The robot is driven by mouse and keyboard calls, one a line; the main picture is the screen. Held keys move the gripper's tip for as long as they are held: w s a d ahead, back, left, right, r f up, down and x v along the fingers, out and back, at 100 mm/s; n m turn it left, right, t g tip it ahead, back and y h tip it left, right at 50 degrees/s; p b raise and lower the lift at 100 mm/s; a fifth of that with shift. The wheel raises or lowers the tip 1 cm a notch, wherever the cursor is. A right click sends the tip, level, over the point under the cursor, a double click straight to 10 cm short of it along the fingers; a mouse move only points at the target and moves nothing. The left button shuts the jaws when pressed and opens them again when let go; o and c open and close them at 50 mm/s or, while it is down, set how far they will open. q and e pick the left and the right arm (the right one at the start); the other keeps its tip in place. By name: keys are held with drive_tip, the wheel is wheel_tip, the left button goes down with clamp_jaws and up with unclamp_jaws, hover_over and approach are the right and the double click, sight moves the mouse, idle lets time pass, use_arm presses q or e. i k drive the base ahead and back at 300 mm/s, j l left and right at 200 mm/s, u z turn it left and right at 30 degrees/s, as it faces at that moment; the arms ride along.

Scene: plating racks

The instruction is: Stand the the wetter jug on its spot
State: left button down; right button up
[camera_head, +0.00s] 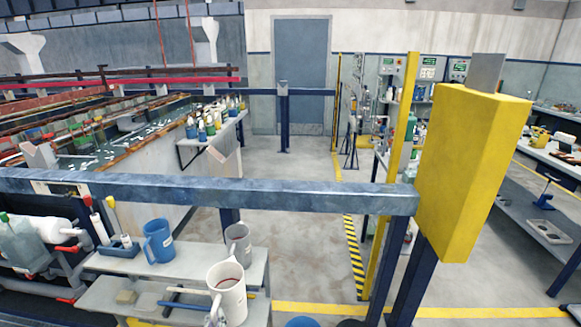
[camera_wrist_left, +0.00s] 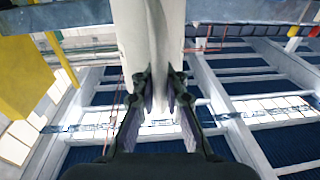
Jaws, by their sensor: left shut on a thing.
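A white jug (camera_head: 230,293) shows at the lower middle of the head view, upright, with a dark reddish line inside its mouth. Its handle faces left. In the left wrist view my left gripper (camera_wrist_left: 160,100) is shut on the handle of this pale jug (camera_wrist_left: 132,25). In the head view that gripper is barely visible at the bottom edge. A blue jug (camera_head: 159,243) and a grey jug (camera_head: 238,246) stand upright on the upper shelf behind. I cannot tell whether the white jug touches anything below it. No marked spot is clearly visible. My right gripper is not in view.
The stepped bench (camera_head: 195,262) also holds brushes in a holder (camera_head: 122,248), a sponge (camera_head: 126,297) and a blue-handled tool (camera_head: 184,305). A blue-grey rail (camera_head: 300,196) crosses behind the jugs. A yellow post box (camera_head: 470,170) stands at right. Floor beyond the rail is clear.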

sight(237, 236)
drive_tip(key=i+j+u, duration=0.1)
drive_tip(key=i+u, duration=0.15)
drive_tip(key=i, duration=0.2)
drive_tip(key=i+u, duration=0.25)
drive_tip(key=i, duration=0.2)
